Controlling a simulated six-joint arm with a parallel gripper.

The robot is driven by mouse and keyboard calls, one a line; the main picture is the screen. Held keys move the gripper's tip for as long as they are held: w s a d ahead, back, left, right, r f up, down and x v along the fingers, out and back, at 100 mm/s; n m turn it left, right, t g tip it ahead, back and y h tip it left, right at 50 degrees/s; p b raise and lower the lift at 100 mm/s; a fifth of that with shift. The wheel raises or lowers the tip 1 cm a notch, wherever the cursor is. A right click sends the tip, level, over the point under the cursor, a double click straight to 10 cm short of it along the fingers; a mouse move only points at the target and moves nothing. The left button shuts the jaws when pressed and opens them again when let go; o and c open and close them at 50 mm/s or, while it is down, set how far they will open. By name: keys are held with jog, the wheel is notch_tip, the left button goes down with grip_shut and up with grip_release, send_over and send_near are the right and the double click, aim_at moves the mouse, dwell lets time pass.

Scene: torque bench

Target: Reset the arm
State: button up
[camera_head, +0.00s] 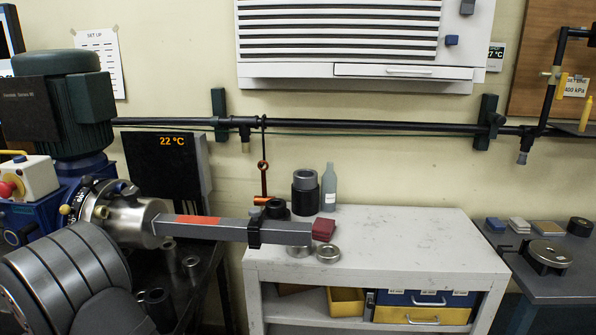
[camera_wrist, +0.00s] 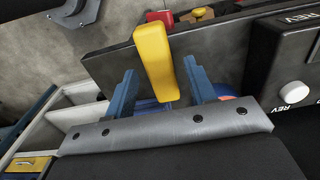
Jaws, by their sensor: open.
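In the head view a grey lever arm (camera_head: 205,230) with a red-orange patch sticks out to the right from a metal hub (camera_head: 123,217). It slopes slightly down to the right, with a black collar (camera_head: 254,230) around it. In the wrist view my gripper (camera_wrist: 158,68) is open, with a blue finger on each side of a yellow handle (camera_wrist: 153,50). My gripper does not show in the head view.
A dark box (camera_wrist: 288,60) marked REV with a white knob (camera_wrist: 293,93) is on the right in the wrist view. In the head view a white bench (camera_head: 400,245) holds a dark red block (camera_head: 323,229), metal rings and a grey bottle (camera_head: 329,188). Its right side is clear.

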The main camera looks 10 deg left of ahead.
notch_tip(320, 180, down, 2)
jog(key=shift+f, duration=0.1)
notch_tip(320, 180, up, 12)
notch_tip(320, 180, down, 12)
jog(key=shift+f, duration=0.25)
notch_tip(320, 180, up, 5)
jog(key=shift+w+f, duration=0.15)
jog(key=w+d+r, duration=0.7)
jog(key=d, duration=0.3)
jog(key=w+d+f, duration=0.3)
jog(key=w+d, duration=0.4)
jog(key=w+d+f, duration=0.3)
jog(key=w+d, duration=0.4)
jog(key=d, duration=0.1)
jog(key=w+d+f, duration=0.2)
jog(key=w+d, duration=0.1)
jog(key=d, duration=0.6)
jog(key=w+d+f, duration=0.2)
jog(key=w+d, duration=0.1)
jog(key=d, duration=0.6)
jog(key=shift+w+d+f, duration=0.3)
jog(key=shift+d+f, duration=0.1)
